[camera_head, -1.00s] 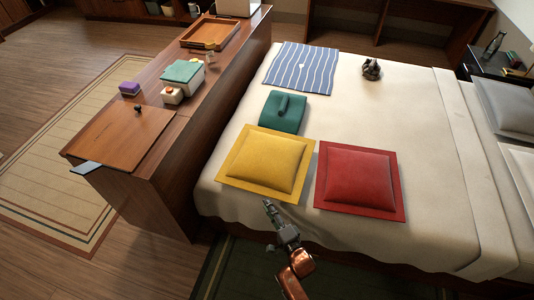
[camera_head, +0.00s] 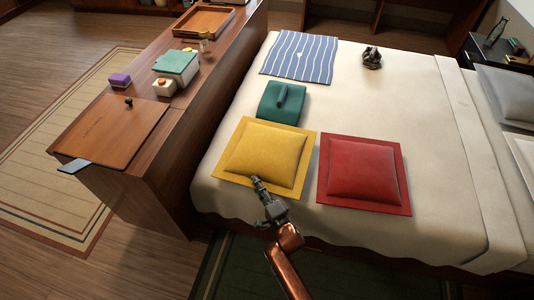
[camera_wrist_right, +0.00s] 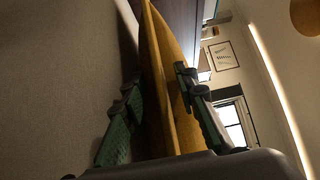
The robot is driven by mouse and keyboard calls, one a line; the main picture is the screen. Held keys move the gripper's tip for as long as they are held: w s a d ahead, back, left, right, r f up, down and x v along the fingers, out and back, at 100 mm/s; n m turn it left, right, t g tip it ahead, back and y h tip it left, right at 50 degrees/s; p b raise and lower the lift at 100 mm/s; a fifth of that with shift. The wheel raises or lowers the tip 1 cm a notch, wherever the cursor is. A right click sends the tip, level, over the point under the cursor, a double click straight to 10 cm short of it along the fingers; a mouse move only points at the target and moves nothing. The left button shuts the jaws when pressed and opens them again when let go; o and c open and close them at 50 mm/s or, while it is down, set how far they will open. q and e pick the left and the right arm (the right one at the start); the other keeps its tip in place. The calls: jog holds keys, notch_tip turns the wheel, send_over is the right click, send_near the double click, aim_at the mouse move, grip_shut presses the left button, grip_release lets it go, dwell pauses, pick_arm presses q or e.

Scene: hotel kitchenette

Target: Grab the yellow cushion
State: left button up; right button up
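The yellow cushion (camera_head: 265,155) lies flat on the near left part of the bed, with a wide flat border around its padded middle. My right gripper (camera_head: 256,183) is at the cushion's near edge in the head view. In the right wrist view, the cushion's yellow edge (camera_wrist_right: 165,85) runs between the two green-padded fingers of the right gripper (camera_wrist_right: 155,115). The fingers stand apart, one on each side of the edge, and do not look closed on it. My left gripper is not in view.
A red cushion (camera_head: 364,174) lies close to the right of the yellow one. A green item (camera_head: 282,103) lies just behind it, and a striped cloth (camera_head: 300,55) farther back. A wooden counter (camera_head: 185,130) stands left of the bed. The bed's right part is clear.

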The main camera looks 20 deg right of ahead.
jog(key=shift+w+r, duration=0.1)
jog(key=shift+w, duration=0.05)
jog(key=shift+c, duration=0.5)
grip_shut()
